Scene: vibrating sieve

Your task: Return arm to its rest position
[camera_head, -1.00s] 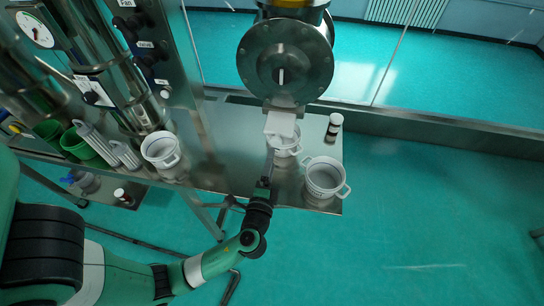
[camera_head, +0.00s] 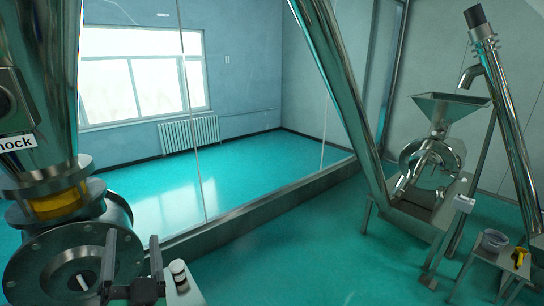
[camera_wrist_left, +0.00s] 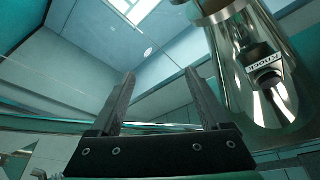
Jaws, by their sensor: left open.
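My left gripper (camera_head: 132,240) is at the lower left of the head view, its two dark fingers pointing up and apart with nothing between them. In the left wrist view the open gripper (camera_wrist_left: 159,75) shows the same two fingers, with wall and ceiling beyond. It overlaps the picture of the machine's round metal flange (camera_head: 72,266); whether it touches cannot be told. The rest of my left arm is out of the head view. My right gripper is in neither view.
A small white-capped jar (camera_head: 178,272) shows right of the gripper. The steel column (camera_wrist_left: 262,70) with a "Knock" knob is close in the left wrist view. A funnel-topped machine (camera_head: 432,160) stands at the right. The middle floor is clear.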

